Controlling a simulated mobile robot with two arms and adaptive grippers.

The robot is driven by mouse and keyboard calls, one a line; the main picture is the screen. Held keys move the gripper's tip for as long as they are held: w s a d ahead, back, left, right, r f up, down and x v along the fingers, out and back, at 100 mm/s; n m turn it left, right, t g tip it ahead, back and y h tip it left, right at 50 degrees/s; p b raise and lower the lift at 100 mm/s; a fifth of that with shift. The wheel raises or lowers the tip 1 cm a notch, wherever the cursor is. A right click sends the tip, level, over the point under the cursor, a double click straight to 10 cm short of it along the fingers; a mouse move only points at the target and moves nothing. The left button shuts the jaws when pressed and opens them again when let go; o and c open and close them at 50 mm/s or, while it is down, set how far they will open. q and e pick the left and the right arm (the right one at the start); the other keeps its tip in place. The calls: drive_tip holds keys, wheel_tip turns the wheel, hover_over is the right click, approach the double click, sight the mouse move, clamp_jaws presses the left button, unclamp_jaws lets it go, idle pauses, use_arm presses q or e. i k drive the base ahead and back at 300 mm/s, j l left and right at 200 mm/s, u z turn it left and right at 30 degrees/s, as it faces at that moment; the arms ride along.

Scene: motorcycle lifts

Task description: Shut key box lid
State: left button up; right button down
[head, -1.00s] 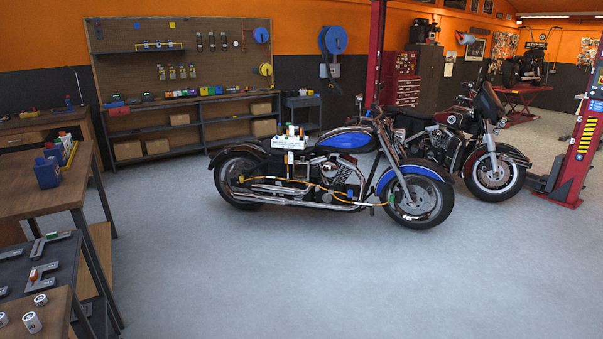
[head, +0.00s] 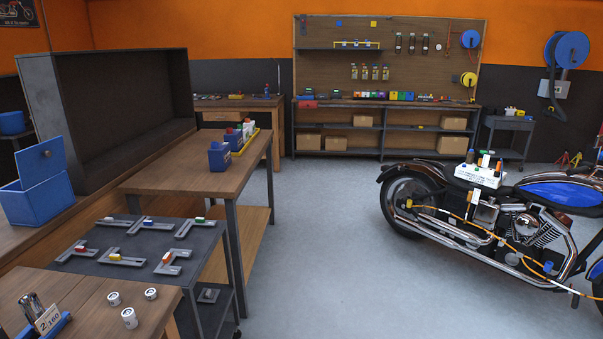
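A blue box (head: 34,203) stands on the wooden bench at the left edge of the head view and looks like the key box. Its blue lid (head: 41,161) is raised, tilted up at the back, with a small round knob or hole on it. The inside of the box is mostly hidden from this angle. Neither of my grippers is in view.
A large dark open cabinet (head: 120,85) stands behind the blue box. In front are a dark cart (head: 105,256) with several metal brackets and a wooden table (head: 75,295) with small cans. Open floor (head: 320,250) lies between the benches and the blue motorcycle (head: 510,225).

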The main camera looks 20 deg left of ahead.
sight(36, 163)
drive_tip(key=i+u, duration=0.7)
drive_tip(key=u, duration=0.2)
drive_tip(key=i+l+u, duration=0.25)
drive_tip(key=u, duration=0.25)
drive_tip(key=i+l+u, duration=0.3)
drive_tip(key=u, duration=0.15)
drive_tip(key=i+l+u, duration=0.2)
drive_tip(key=l+u, duration=0.25)
